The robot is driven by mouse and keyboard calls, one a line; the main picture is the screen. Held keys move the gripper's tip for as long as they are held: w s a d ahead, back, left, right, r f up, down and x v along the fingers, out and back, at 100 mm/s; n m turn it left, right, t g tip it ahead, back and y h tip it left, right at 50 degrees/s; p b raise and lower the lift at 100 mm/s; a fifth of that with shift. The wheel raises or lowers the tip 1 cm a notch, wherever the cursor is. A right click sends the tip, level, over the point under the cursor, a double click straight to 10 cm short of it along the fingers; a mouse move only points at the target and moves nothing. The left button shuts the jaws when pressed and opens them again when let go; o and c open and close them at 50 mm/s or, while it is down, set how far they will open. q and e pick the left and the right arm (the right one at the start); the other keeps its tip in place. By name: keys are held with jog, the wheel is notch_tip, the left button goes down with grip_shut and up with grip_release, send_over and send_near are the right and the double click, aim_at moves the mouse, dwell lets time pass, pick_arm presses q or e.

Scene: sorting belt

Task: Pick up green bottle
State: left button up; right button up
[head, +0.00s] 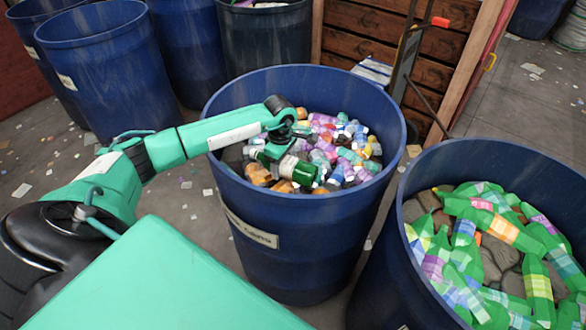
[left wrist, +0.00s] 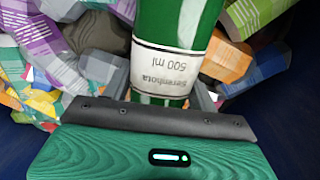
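The green bottle (head: 298,169) with a white label lies on the pile inside the middle blue barrel (head: 300,250). In the left wrist view the green bottle (left wrist: 175,55) fills the centre, its label reading "500 ml" upside down. My left gripper (head: 285,150) reaches down into this barrel at the bottle. In the left wrist view the grey fingers of my left gripper (left wrist: 163,95) lie close against both sides of the bottle and appear shut on it. The fingertips are partly hidden by the bottle. My right gripper is not in view.
The middle barrel holds many mixed coloured bottles (head: 330,150). A second blue barrel (head: 400,260) at the right holds green bottles (head: 500,230). More blue barrels (head: 105,65) stand behind. A wooden crate wall (head: 440,60) and a hand truck (head: 405,50) stand at the back.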

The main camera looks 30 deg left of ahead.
pick_arm(q)
jog(key=c, duration=0.4)
jog(key=shift+c, duration=0.2)
jog(key=shift+r, duration=0.1)
